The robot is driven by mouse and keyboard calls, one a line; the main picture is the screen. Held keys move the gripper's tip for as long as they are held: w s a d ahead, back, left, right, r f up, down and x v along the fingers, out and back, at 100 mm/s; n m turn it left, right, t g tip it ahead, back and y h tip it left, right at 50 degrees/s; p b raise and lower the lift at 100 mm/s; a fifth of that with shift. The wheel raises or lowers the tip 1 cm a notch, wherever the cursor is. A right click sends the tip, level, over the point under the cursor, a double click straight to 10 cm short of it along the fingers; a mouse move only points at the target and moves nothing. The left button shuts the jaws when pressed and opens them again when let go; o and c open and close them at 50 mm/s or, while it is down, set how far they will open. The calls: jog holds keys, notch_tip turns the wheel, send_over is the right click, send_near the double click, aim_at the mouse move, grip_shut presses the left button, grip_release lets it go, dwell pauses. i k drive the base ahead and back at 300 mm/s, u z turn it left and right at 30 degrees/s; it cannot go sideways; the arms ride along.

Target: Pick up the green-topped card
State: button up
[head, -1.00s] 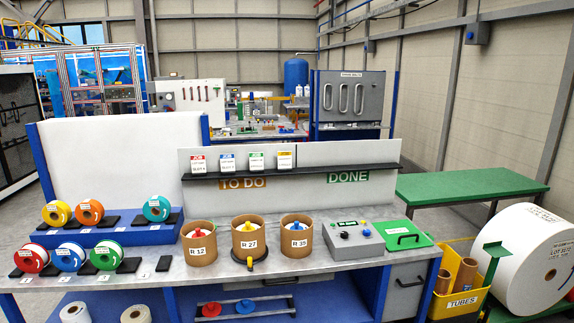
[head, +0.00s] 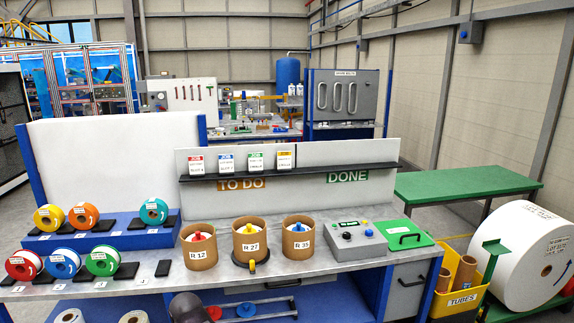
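The green-topped card (head: 255,161) stands upright on the black shelf (head: 330,169) above the TO DO label. It is third from the left in a row. A red-topped card (head: 196,163) and a blue-topped card (head: 227,162) stand to its left. A yellow-topped card (head: 285,160) stands to its right. The cards are apart from each other. A dark rounded part of my arm shows at the bottom edge, in front of the bench. My gripper's fingers are not in view.
Below the shelf, three brown tubs (head: 250,248) stand on the grey bench (head: 290,267), with a control box (head: 355,240) to their right. Coloured spools (head: 62,263) sit at the left. The shelf above the DONE label (head: 347,177) is bare.

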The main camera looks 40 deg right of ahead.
aim_at(256, 160)
jog(key=z, duration=0.95)
jog(key=i, duration=0.95)
jog(key=z, duration=0.05)
jog(key=k, duration=0.95)
